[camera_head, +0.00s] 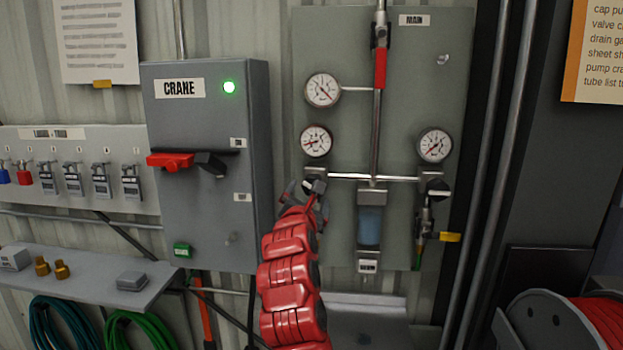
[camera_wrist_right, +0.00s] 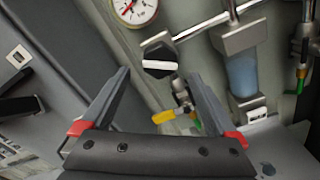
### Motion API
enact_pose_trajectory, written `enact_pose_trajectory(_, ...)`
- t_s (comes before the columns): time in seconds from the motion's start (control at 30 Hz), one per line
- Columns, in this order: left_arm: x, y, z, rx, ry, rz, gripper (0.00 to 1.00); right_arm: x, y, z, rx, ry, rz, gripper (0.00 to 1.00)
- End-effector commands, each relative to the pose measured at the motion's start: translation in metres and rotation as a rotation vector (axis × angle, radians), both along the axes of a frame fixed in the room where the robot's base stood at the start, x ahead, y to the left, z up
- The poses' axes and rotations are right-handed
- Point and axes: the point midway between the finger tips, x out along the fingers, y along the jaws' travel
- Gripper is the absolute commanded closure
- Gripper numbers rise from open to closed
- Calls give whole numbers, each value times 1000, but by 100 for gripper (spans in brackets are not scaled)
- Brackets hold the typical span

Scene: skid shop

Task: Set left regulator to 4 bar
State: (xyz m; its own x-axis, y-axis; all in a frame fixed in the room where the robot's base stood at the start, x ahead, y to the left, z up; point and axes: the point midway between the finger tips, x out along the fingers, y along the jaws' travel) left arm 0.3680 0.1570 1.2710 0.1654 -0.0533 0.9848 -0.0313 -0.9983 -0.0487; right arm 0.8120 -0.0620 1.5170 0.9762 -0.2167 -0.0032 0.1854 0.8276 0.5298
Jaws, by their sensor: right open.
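The left regulator (camera_head: 315,172) sits below its round white gauge (camera_head: 316,141) on the grey panel; my gripper partly hides it in the head view. In the right wrist view its black knob with a white bar (camera_wrist_right: 158,60) faces me, and the lower part of the gauge (camera_wrist_right: 135,9) shows above. The gauge needle points left and slightly down; its exact reading is too small to tell. My right gripper (camera_wrist_right: 158,76) is open and empty, its two fingers spread below and to either side of the knob, apparently not touching it. My left gripper is out of view.
A right regulator (camera_head: 435,185) with its own gauge (camera_head: 435,145) and a blue filter bowl (camera_head: 370,226) stand to the right. A red-handled main valve (camera_head: 380,68) is above. The crane box (camera_head: 208,110) juts out close on the left.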

Motion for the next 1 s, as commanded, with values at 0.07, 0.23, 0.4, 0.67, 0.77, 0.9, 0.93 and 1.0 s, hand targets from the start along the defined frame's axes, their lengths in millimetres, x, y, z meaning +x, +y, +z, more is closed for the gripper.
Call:
enact_pose_trajectory(0.07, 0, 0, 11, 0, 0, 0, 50, 14, -4, 4, 0, 5, -4, 6)
enact_pose_trajectory(0.23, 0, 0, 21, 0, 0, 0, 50, 36, -9, 3, 0, 2, -3, 6)
enact_pose_trajectory(0.4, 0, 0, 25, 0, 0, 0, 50, 48, -11, 2, 2, -2, -2, 6)
enact_pose_trajectory(0.67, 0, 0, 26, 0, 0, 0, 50, 52, -12, 0, 0, -2, 0, 6)
enact_pose_trajectory(0.77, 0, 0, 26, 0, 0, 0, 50, 52, -12, 1, 0, -2, 0, 6)
enact_pose_trajectory(0.9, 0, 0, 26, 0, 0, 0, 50, 52, -12, 1, 0, -3, -1, 26)
enact_pose_trajectory(0.93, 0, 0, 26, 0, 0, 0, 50, 52, -12, 1, 0, -3, -1, 31)
enact_pose_trajectory(1.0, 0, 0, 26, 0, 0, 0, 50, 52, -12, 1, 0, -3, -1, 44)
